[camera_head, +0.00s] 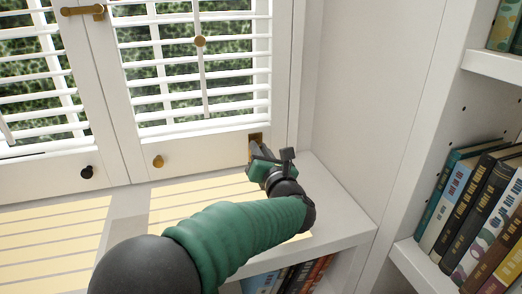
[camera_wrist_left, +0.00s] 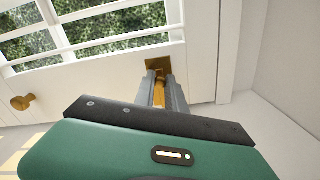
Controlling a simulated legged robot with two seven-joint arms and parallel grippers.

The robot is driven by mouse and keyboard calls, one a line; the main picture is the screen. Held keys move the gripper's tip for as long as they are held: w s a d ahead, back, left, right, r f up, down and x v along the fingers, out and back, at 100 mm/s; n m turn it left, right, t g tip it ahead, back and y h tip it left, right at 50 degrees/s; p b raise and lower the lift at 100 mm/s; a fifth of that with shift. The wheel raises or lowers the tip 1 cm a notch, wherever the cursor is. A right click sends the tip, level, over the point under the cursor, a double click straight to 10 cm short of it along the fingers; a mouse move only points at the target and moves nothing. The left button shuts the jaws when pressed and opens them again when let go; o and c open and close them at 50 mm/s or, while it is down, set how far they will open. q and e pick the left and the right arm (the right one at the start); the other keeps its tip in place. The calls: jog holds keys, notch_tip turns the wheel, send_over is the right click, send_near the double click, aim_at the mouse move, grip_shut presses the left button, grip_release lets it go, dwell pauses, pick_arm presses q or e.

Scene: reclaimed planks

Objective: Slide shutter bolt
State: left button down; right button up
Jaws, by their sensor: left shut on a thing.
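The white louvred shutter (camera_head: 205,147) stands at the window, with a brass bolt (camera_wrist_left: 158,92) low at its right side. The bolt's brass plate (camera_head: 256,138) shows just above my gripper in the head view. My left gripper (camera_head: 258,152) reaches in from below. In the left wrist view its two grey fingers (camera_wrist_left: 162,90) are shut on the brass bolt, one on each side. Most of the bolt is hidden by the fingers in the head view. My right gripper is in neither view.
A brass knob (camera_head: 158,161) and a black knob (camera_head: 87,172) sit on the shutters' lower rails. A brass latch (camera_head: 83,11) is at upper left. The white sill (camera_head: 335,215) lies below, with books under it. A bookshelf (camera_head: 405,250) stands at right.

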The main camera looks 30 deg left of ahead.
pick_arm(q)
jog(key=shift+d, duration=0.1)
notch_tip(320, 180, down, 3)
jog(key=b, duration=0.3)
jog(key=shift+r, duration=0.25)
jog(key=c, duration=1.6)
grip_release()
jog(key=shift+w, duration=0.1)
jog(key=shift+o, duration=0.2)
jog(key=shift+d, duration=0.1)
jog(key=p+v, duration=0.5)
jog(key=v, duration=1.1)
jog(key=shift+s+d+p, duration=0.2)
jog(key=shift+s+p, duration=0.05)
jog(key=shift+p, duration=0.05)
jog(key=shift+s+d, duration=0.1)
